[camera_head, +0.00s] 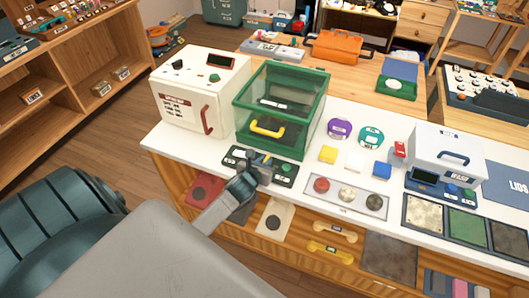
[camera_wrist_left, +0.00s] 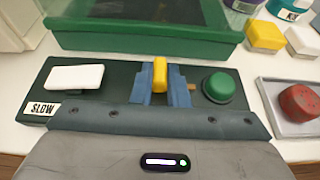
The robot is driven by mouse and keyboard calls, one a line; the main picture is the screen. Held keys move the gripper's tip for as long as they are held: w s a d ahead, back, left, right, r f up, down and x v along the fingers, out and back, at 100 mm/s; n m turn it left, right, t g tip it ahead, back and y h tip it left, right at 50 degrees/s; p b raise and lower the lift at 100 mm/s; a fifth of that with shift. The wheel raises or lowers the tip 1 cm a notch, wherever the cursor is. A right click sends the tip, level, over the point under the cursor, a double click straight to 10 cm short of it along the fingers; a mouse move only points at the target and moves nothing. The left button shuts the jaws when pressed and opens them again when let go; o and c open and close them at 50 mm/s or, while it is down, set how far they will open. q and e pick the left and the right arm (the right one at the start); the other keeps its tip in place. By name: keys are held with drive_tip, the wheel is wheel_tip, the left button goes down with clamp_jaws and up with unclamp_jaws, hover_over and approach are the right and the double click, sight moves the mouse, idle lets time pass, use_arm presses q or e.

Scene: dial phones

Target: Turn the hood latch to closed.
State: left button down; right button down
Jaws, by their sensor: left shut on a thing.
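The green-framed clear hood (camera_head: 308,104) stands on the white counter and has a yellow handle (camera_head: 267,129) on its front. A dark control panel (camera_wrist_left: 112,97) lies in front of it, with a white rocker (camera_wrist_left: 75,78), a small upright yellow latch lever (camera_wrist_left: 160,72) and a green dome button (camera_wrist_left: 219,87). My left gripper (camera_wrist_left: 164,88) is shut on the yellow lever, its blue fingers on either side. In the head view my left gripper (camera_head: 259,163) covers the middle of the panel and hides the lever. My right gripper is not in view.
A white box with a red handle (camera_head: 207,120) stands left of the hood. Right of the panel is a grey tray (camera_head: 331,200) with several round knobs. Yellow, white and blue blocks (camera_head: 328,154) sit behind it. A white case (camera_head: 445,150) stands farther right.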

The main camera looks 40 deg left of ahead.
use_arm(q)
drive_tip(key=c, duration=1.4)
unclamp_jaws()
drive_tip(key=shift+c, duration=0.2)
drive_tip(key=shift+s, duration=0.3)
drive_tip(key=b+v, duration=0.2)
drive_tip(key=v, duration=0.8)
drive_tip(key=shift+b, duration=0.3)
drive_tip(key=shift+s, duration=0.1)
